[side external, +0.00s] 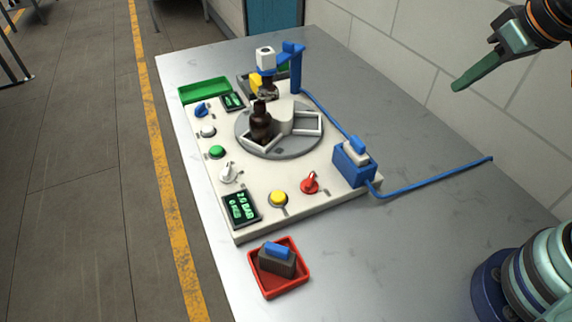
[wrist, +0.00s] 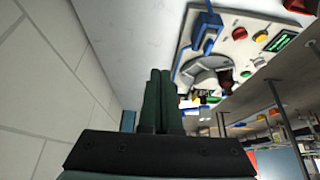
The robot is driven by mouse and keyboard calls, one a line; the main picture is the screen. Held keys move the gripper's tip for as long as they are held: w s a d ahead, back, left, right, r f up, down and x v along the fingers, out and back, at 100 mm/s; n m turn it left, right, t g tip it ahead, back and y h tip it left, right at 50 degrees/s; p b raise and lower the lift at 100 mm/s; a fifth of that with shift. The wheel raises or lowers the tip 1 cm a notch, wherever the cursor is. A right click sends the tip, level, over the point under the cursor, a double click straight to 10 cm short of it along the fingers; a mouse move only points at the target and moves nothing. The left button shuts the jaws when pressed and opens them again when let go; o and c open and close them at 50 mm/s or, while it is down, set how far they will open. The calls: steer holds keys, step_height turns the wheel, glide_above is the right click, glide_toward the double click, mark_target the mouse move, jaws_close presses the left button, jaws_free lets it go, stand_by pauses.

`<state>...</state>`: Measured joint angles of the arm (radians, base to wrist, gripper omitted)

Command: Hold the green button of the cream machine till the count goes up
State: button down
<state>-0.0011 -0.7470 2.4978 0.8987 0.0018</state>
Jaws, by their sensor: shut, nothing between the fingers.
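The cream machine (side external: 258,213) lies on the grey table and carries a round turntable with dark amber bottles. Its green button (side external: 217,152) is on the left side, between a white button (side external: 208,131) and a white knob (side external: 228,173). A small display (side external: 241,208) with green characters is at the front left corner, and another display (side external: 233,101) is at the back. My gripper (side external: 458,87) is shut and empty, high at the upper right, well away from the machine.
A yellow button (side external: 278,198) and red knob (side external: 310,183) are along the front. A blue holder (side external: 354,168) with a cable is on the right. A red tray (side external: 306,286) holds a dark block with a blue top. A green tray (side external: 204,88) is behind. The table's right side is mostly clear.

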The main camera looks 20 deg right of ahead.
steer(key=w+a+r+y, duration=0.1)
steer(key=w+a+r, duration=0.1)
steer(key=w+a, duration=0.6)
steer(key=m+t+y, duration=0.2)
steer(key=y, duration=0.2)
glide_above(219, 152)
step_height(219, 152, down, 13)
steer(key=shift+r, duration=0.15)
steer(key=shift+d, duration=0.1)
steer(key=shift+f, duration=4.4)
steer(key=shift+f, duration=0.15)
steer(key=shift+f, duration=0.25)
